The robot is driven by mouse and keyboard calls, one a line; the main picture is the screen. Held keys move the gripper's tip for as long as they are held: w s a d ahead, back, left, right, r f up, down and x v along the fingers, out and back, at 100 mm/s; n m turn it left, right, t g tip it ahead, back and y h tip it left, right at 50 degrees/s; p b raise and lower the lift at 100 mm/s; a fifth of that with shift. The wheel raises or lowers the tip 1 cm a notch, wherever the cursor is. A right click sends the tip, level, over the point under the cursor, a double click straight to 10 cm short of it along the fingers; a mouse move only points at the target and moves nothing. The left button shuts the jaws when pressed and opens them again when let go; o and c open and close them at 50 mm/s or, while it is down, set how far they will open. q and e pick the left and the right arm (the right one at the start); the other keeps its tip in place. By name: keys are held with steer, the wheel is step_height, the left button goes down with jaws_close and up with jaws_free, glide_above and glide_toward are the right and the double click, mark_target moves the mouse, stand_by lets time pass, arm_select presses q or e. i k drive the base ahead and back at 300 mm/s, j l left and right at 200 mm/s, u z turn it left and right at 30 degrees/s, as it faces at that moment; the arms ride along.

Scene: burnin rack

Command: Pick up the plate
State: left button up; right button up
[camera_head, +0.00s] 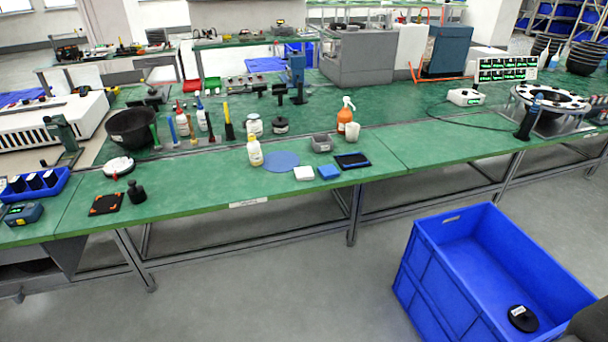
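I cannot tell for sure which thing is the plate. A round black plate-like disc with a raised knob and a small white label (522,318) lies on the floor of the large blue crate at the lower right. A flat blue disc (281,160) lies on the green bench near its middle. A white round dish-like item (118,166) sits on the bench at the left. Neither gripper's fingertips show. A dark shape at the lower right corner, overlapping the crate's near right edge, may be part of my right arm.
The blue crate (430,262) stands on the grey floor in front of the bench. The green bench (215,190) holds bottles, small trays and a black bowl (132,127). Its metal legs stand behind the crate. The floor left of the crate is clear.

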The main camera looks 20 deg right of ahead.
mark_target(303, 173)
steer(key=z, duration=0.7)
steer(key=i+j+z, duration=0.15)
steer(key=j+z, duration=0.25)
steer(key=i+j+z, duration=0.1)
steer(key=j+z, duration=0.55)
steer(key=j, duration=0.7)
steer(key=i+j, duration=0.1)
steer(key=j, duration=0.7)
steer(key=z, duration=0.05)
